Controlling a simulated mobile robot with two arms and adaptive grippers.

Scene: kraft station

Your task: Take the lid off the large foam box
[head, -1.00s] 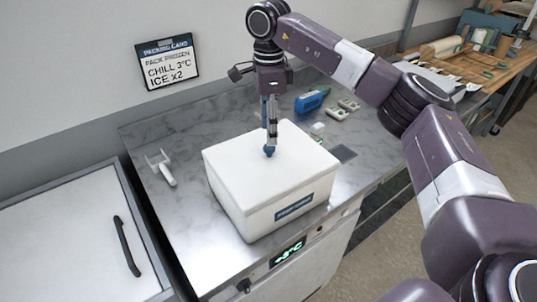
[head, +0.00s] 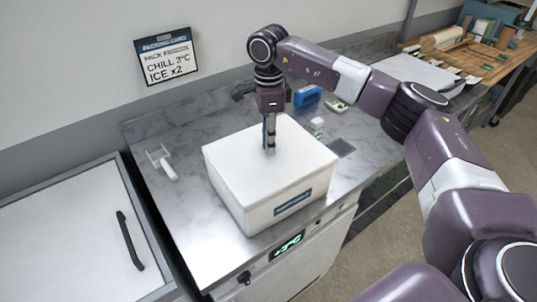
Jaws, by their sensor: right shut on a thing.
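The large foam box (head: 258,212) is white, with a dark label on its front side, and stands on the grey marble-look worktop. Its white lid (head: 237,165) lies on top and looks level; I see no clear gap between lid and box. My right gripper (head: 270,149) points straight down at the middle of the lid. It is shut on the lid's small blue knob, which its fingers now hide. My left gripper is not in view.
A white-handled tool (head: 166,165) lies left of the box. A blue device (head: 307,96) and small white items lie behind it. A packing card (head: 167,60) hangs on the wall. A closed chest (head: 65,235) with a black handle stands at left.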

